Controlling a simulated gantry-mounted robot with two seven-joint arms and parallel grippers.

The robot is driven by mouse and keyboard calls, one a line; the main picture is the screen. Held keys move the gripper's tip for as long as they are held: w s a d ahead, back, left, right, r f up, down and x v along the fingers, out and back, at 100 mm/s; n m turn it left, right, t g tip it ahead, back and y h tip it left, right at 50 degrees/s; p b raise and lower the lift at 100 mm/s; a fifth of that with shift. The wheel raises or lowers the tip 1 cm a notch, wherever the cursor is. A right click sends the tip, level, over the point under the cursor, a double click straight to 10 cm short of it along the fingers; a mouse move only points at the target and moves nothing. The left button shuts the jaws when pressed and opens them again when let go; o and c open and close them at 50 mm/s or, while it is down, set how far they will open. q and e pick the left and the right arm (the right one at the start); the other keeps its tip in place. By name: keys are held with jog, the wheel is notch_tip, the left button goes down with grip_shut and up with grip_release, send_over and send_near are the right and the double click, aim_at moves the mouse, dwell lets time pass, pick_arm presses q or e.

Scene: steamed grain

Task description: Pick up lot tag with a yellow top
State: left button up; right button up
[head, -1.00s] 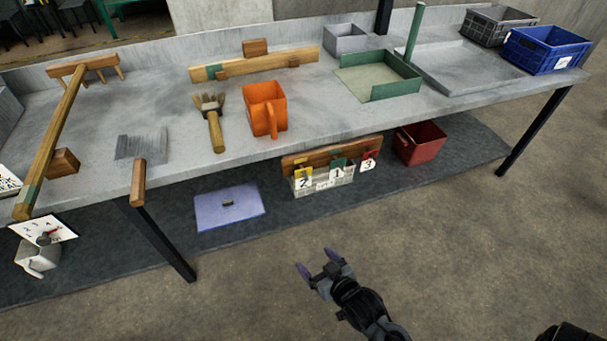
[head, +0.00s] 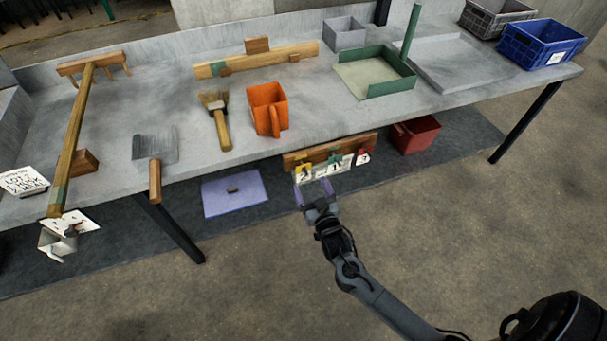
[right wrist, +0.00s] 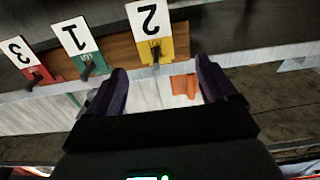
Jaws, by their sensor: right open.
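The yellow-topped lot tag (head: 304,170), marked 2, hangs at the left end of a wooden rail below the table's front edge. It also shows in the right wrist view (right wrist: 153,49), upside down, just beyond my fingers. The green tag (head: 335,165), marked 1, and the red tag (head: 363,157), marked 3, hang to its right on the same rail. My right gripper (head: 312,189) is open and empty, in front of and a little below the yellow tag, apart from it. In the right wrist view its fingers (right wrist: 161,72) stand apart, slightly right of the tag. My left gripper is not in view.
The wooden rail (head: 325,150) sits close under the grey tabletop (head: 200,165). A lilac panel (head: 240,205) lies left of my gripper and a red bin (head: 413,135) is to the right. A small orange piece (right wrist: 185,86) shows between my fingers. The floor in front is clear.

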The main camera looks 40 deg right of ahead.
aim_at(306, 174)
jog(key=b+x, duration=0.2)
jog(key=x, duration=0.1)
jog(key=b+x, duration=0.1)
jog(key=x, duration=0.1)
jog(key=shift+w+d+f, duration=0.1)
jog(key=shift+d+f, duration=0.2)
jog(key=shift+d, duration=0.1)
jog(key=shift+w+d+r, duration=0.1)
jog(key=shift+w, duration=0.25)
jog(key=shift+s, duration=0.1)
jog(key=shift+c, duration=1)
jog(key=c, duration=0.9)
